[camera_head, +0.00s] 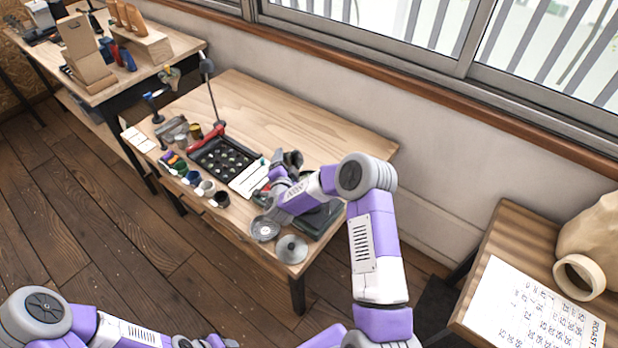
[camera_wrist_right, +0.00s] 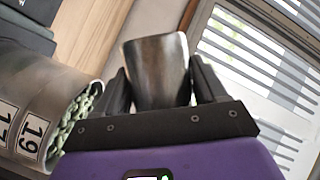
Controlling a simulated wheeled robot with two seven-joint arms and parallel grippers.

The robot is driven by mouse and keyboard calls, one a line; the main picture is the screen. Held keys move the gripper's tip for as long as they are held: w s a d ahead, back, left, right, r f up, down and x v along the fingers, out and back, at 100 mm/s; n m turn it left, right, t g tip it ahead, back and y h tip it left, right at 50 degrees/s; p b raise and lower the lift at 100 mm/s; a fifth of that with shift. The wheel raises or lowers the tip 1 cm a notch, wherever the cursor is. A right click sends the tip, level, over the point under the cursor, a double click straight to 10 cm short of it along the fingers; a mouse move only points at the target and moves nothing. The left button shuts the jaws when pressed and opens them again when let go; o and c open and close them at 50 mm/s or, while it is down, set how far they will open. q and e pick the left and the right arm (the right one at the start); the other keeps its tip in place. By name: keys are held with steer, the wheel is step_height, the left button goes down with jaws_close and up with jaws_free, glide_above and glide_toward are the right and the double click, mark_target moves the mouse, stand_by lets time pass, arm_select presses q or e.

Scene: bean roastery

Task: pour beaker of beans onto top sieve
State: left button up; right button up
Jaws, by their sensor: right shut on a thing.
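My right gripper (camera_head: 285,170) is over the front right part of the workbench. In the right wrist view it (camera_wrist_right: 158,85) is shut on a shiny metal beaker (camera_wrist_right: 156,72). The beaker lies across the upright direction of the sieves, so it is tipped well over. Its inside is hidden. The sieve stack (camera_wrist_right: 28,110), labelled 19 and 17, stands beside the gripper at the left of the wrist view. Green beans (camera_wrist_right: 75,118) show in its open top sieve. In the head view my arm hides much of this area. My left gripper (camera_head: 205,342) is low at the bottom edge, its fingers unclear.
Round metal pans (camera_head: 291,249) lie at the bench's front edge. A black tray with a red edge (camera_head: 222,160), a white sheet (camera_head: 248,180) and several small cups (camera_head: 197,181) are left of my right gripper. The back right of the workbench (camera_head: 330,135) is clear.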

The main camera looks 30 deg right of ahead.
steer(key=shift+r+n+g+p, duration=0.4)
steer(key=shift+r+n+p, duration=0.35)
steer(key=shift+p, duration=0.1)
steer(key=shift+a+f+n, duration=0.1)
steer(key=shift+f+n, duration=0.35)
steer(key=shift+w+a+f+n+g+h+p, duration=0.15)
steer(key=shift+w+a+f+n+g+p, duration=0.2)
steer(key=shift+w+f+n+g, duration=0.2)
steer(key=shift+w+a+f+n+g+h+p, duration=0.15)
steer(key=shift+w+a+f+n+g+p, duration=0.25)
steer(key=shift+n, duration=0.25)
arm_select(q)
steer(key=shift+r+b, duration=0.25)
steer(key=shift+b, duration=1.5)
arm_select(e)
step_height(320, 180, down, 8)
steer(key=w+n+g+h, duration=0.1)
steer(key=n+g, duration=0.1)
steer(key=n, duration=0.1)
steer(key=shift+w+a, duration=0.4)
steer(key=shift+a, duration=0.05)
steer(key=shift+r, duration=0.25)
